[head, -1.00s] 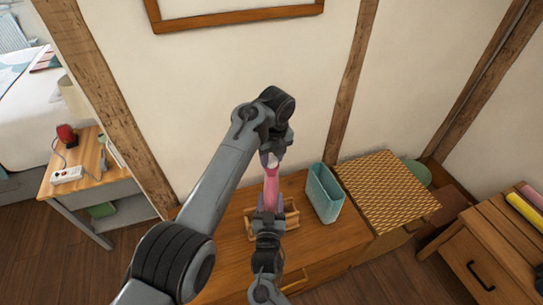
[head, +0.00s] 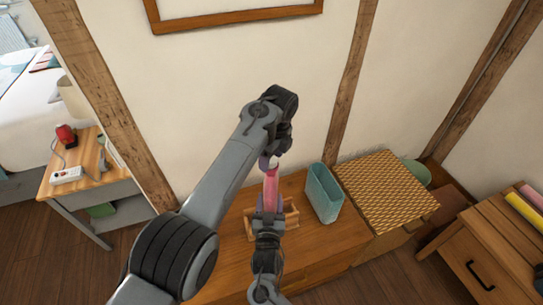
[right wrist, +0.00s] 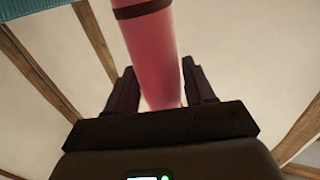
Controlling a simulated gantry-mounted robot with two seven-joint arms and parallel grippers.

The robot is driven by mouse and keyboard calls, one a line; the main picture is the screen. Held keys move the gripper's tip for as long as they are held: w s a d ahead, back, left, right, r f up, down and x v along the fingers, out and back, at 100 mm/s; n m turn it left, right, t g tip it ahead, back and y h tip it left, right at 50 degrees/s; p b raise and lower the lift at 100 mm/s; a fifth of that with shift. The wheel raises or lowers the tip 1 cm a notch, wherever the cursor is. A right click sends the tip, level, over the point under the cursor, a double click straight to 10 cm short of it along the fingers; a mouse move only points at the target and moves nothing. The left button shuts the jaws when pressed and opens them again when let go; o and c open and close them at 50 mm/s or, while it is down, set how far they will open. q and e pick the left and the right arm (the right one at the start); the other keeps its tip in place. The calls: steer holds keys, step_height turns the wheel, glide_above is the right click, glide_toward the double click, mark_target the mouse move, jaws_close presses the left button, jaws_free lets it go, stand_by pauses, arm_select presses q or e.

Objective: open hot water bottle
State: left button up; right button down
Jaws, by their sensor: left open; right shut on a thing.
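The pink hot water bottle (head: 271,185) stands roughly upright over the wooden cabinet, in the middle of the head view. My right gripper (head: 268,213) is shut on its body from the front. In the right wrist view the bottle (right wrist: 150,50) runs up between the two dark fingers, with a dark band near the top edge. My left gripper (head: 268,161) is open at the bottle's top end, its fingers pointing down. Whether it touches the bottle, and whether a cap is on, I cannot tell.
A small wooden rack (head: 291,214) stands on the cabinet top (head: 340,236) around the bottle's lower part. A teal bin (head: 325,193) stands close to the right, beside a woven-topped box (head: 387,196). The wall is close behind. Free cabinet top lies at front right.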

arm_select(q)
steer(key=shift+r, duration=1.8)
steer(key=shift+o, duration=0.6)
steer(key=shift+r, duration=0.5)
steer(key=shift+w+r+n+t, duration=0.15)
steer(key=shift+w+r+n, duration=0.15)
steer(key=shift+n, duration=0.3)
steer(key=shift+w+r+n+t, duration=0.15)
steer(key=shift+r+n, duration=0.15)
steer(key=shift+n, duration=0.3)
step_height(320, 180, up, 8)
steer(key=d+n+t, duration=0.2)
steer(key=n+t, duration=0.2)
steer(key=n, duration=1.4)
steer(key=f+n, duration=0.2)
steer(key=f, duration=0.2)
steer(key=a+f+n+g, duration=0.1)
steer(key=f+n, duration=0.2)
steer(key=f, duration=0.2)
steer(key=s+a+f+n+g, duration=0.1)
steer(key=f+n, duration=0.2)
steer(key=f, duration=0.2)
steer(key=shift+s, duration=0.1)
